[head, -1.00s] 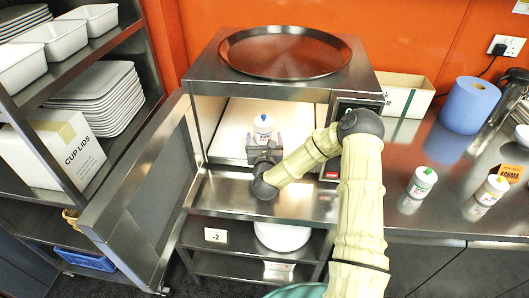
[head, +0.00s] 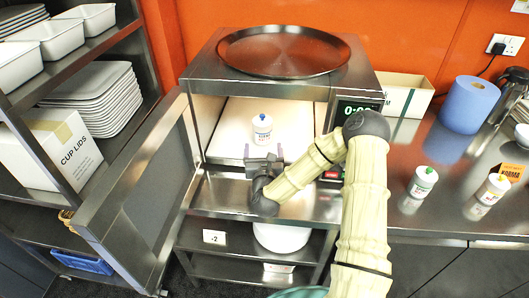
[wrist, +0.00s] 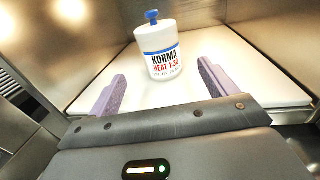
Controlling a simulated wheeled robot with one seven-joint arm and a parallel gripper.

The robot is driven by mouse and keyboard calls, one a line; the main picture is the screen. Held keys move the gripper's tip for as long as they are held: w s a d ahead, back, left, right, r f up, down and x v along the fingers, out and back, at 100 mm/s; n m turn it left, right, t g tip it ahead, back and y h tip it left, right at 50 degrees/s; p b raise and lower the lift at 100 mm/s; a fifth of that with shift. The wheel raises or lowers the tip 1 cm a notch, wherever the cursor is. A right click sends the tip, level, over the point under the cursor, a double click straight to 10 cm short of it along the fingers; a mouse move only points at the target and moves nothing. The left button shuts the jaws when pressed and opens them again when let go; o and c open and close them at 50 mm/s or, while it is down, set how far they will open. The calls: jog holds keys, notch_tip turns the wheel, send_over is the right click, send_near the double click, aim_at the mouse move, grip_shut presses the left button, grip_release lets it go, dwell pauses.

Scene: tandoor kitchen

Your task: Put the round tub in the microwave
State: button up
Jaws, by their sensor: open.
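The round tub (head: 262,129) is white with a blue knob on top and a label that reads KORMA in the wrist view (wrist: 160,55). It stands upright on the pale floor (head: 229,130) inside the microwave (head: 205,72). The microwave door (head: 140,190) hangs wide open to the left. My gripper (head: 263,154) is at the front of the opening, just short of the tub. In the wrist view its two purple fingers (wrist: 160,84) are spread, with a gap between them and the tub.
A round dark tray (head: 284,52) lies on top of the microwave. Two similar tubs, one with a green top (head: 422,182) and one (head: 488,190) beside it, stand on the counter at right. A blue paper roll (head: 468,104) is behind them. A shelf rack (head: 130,60) stands at left.

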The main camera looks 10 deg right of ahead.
jog(key=s+a+n+g+y, duration=0.1)
jog(key=s+n+g+y, duration=0.1)
jog(key=n, duration=0.5)
jog(key=s+a+n+g+y, duration=0.2)
jog(key=n, duration=0.5)
jog(key=s+a+f+n+g+y, duration=0.1)
jog(key=s+a+n+g, duration=0.1)
jog(key=n, duration=0.5)
jog(key=shift+a+g+y, duration=0.2)
jog(key=shift+g+y, duration=0.2)
jog(key=s+d+r+n+g+h, duration=0.1)
jog(key=s+d+r+n+g, duration=0.1)
jog(key=s+n, duration=0.3)
jog(key=s+d+r+n+g+h, duration=0.1)
jog(key=s+d+r+n+g, duration=0.1)
jog(key=s+n, duration=0.4)
jog(key=s+d+r+n+g+h, duration=0.1)
jog(key=s+d+r+n+g, duration=0.1)
jog(key=s, duration=0.8)
jog(key=d+n+g, duration=0.1)
jog(key=n+g, duration=0.1)
jog(key=n, duration=0.1)
jog(key=shift+s+d+n, duration=0.25)
jog(key=shift+d+n, duration=0.1)
jog(key=shift+n, duration=0.05)
